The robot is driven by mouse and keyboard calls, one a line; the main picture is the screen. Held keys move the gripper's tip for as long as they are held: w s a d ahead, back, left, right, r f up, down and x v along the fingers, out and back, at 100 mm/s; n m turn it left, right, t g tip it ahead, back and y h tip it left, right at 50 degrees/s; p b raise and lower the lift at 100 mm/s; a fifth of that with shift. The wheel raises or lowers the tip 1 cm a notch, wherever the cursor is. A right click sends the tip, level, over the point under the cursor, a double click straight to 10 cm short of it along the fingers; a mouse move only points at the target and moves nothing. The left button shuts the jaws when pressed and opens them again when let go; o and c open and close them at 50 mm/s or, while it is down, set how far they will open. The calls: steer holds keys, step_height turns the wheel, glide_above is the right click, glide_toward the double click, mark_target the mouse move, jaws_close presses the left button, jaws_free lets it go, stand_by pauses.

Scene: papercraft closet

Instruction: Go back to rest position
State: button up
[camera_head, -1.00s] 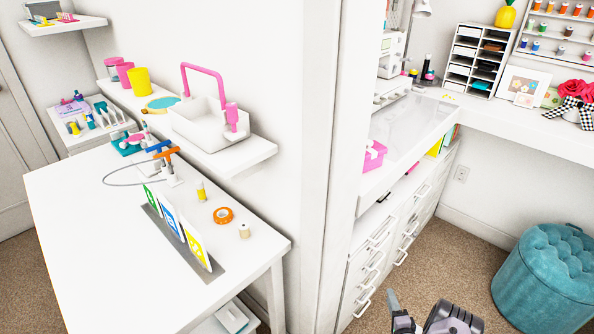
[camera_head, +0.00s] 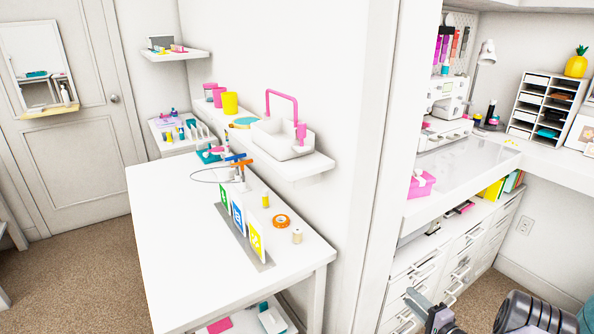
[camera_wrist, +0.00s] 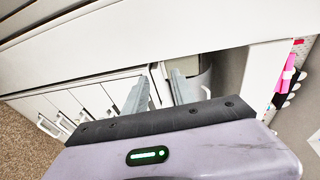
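My gripper (camera_wrist: 160,82) shows in the wrist view with its two grey fingers apart and nothing between them. It is in front of white drawers and a cabinet edge.
A white table (camera_head: 170,225) with signs, tape and thread stands at the left. A wall edge (camera_head: 372,170) separates it from the counter (camera_head: 455,178). A door (camera_head: 75,120) is at the far left. Brown carpet (camera_head: 85,275) lies open in front of it.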

steer(key=a+r+n+g+y, duration=0.1)
steer(key=a+r, duration=0.2)
steer(key=r, duration=0.1)
steer(key=w+a+r+n+g+y, duration=0.1)
steer(key=a+r+y, duration=0.1)
steer(key=a+r, duration=0.2)
steer(key=a+r+n+g+y, duration=0.1)
steer(key=a+r, duration=0.3)
steer(key=shift+w+r+n+g+y, duration=0.3)
steer(key=shift+n, duration=0.1)
steer(key=s+a+r+n+g, duration=0.2)
steer(key=s+a+r+g, duration=0.2)
steer(key=s+a+r, duration=0.4)
steer(key=s+a+r+n+g, duration=0.3)
steer(key=a+r, duration=0.4)
steer(key=a, duration=0.2)
steer(key=s+a+r+h, duration=0.1)
steer(key=s+r+h, duration=0.1)
steer(key=s, duration=0.9)
steer(key=s+a+r+n+h, duration=0.1)
steer(key=s+r+h, duration=0.2)
steer(key=s, duration=0.9)
steer(key=shift+a+n+t+h, duration=0.3)
steer(key=shift+a+h, duration=0.1)
steer(key=shift+h, duration=0.7)
steer(key=shift+s, duration=0.1)
